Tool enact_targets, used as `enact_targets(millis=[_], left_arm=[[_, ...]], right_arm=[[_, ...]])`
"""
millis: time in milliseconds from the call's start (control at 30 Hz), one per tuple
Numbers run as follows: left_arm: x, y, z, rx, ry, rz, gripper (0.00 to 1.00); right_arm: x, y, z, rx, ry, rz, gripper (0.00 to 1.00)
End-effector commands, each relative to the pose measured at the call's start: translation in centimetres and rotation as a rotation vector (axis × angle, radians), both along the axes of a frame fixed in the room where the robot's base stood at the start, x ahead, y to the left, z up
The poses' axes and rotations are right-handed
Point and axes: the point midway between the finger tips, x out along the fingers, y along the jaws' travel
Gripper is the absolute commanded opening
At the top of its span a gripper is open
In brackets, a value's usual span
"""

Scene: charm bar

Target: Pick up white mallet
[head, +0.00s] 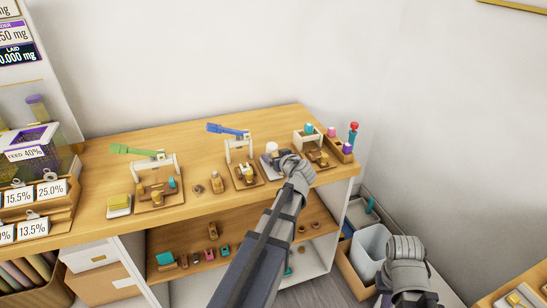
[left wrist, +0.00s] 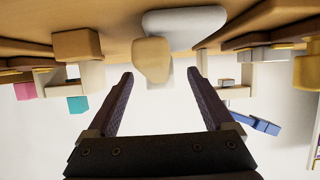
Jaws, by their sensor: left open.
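A white mallet (head: 271,147) stands on the counter between the blue-levered stand and the white stand at the right; my left gripper partly covers it in the head view. In the left wrist view its white part (left wrist: 185,27) lies close to the counter, with a rounded beige end (left wrist: 152,60) nearer the camera. My left gripper (head: 291,161) is just right of it. In the left wrist view the fingers (left wrist: 164,82) are open, with the beige end in front of the gap and nothing held. My right gripper (head: 405,248) is low at the right, away from the counter; its jaws are unclear.
A stand with a blue lever (head: 228,129) is left of my left gripper, and one with a green lever (head: 132,149) is farther left. A white stand (head: 306,136) and a red-topped bottle (head: 353,131) are close on the right. A lower shelf (head: 190,245) holds small blocks.

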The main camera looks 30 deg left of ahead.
Motion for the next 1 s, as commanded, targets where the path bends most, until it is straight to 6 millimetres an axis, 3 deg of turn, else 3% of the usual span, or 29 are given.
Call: enact_targets(millis=[33, 167, 433, 1000], left_arm=[[0.8, 0.6, -0.9, 0.000, 0.000, 0.002, 0.86], [1.8, 1.8, -1.5, -0.002, 0.000, 0.002, 0.86], [1.9, 2.1, -1.4, -0.001, 0.000, -0.001, 0.86], [1.9, 2.1, -1.4, -0.001, 0.001, 0.000, 0.22]], right_arm=[[0.0, 0.0, -0.9, 0.000, 0.000, 0.000, 0.00], [0.0, 0.0, -1.4, 0.000, 0.000, 0.000, 0.00], [0.0, 0.0, -1.4, 0.000, 0.000, 0.000, 0.00], [0.0, 0.0, -1.4, 0.000, 0.000, 0.000, 0.00]])
